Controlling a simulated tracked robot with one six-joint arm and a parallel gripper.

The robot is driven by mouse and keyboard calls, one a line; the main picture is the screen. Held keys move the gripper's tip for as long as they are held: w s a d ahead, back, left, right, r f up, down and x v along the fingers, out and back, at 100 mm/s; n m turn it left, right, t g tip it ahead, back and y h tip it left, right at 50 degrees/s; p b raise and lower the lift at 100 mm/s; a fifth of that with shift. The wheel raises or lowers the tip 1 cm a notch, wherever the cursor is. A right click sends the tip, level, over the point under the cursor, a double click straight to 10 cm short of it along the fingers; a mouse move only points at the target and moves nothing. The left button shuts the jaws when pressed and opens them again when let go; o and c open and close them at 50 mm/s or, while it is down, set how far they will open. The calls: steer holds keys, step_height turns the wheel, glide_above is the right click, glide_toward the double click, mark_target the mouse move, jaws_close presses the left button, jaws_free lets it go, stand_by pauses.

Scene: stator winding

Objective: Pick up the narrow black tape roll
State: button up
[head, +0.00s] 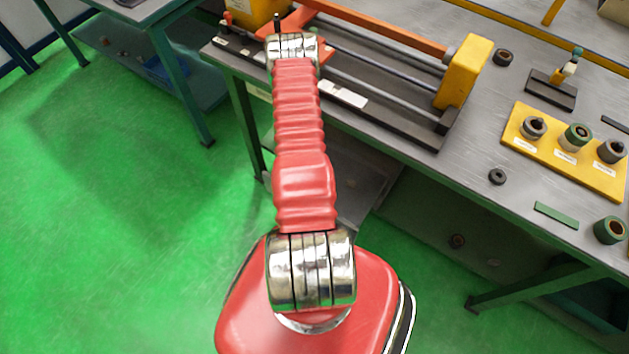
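A small black roll (497,176) lies flat near the front edge of the workbench, left of a green strip. A second small dark roll (503,57) lies farther back, right of the yellow end block. I cannot tell for sure from this view which of the two is the narrow black tape roll. My red arm reaches up the picture to the long winding fixture, well left of both rolls. My gripper is hidden beyond the silver wrist, so its fingers and anything in them do not show.
A yellow tray (522,151) holds several rolls on posts. A green roll (610,230) and a green strip (556,215) lie in front. A small black stand (550,91) is behind the tray. The long fixture (400,112) fills the bench's left side. Green floor is open at left.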

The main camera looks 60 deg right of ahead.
steer(key=shift+c, duration=0.3)
steer(key=c, duration=1.1)
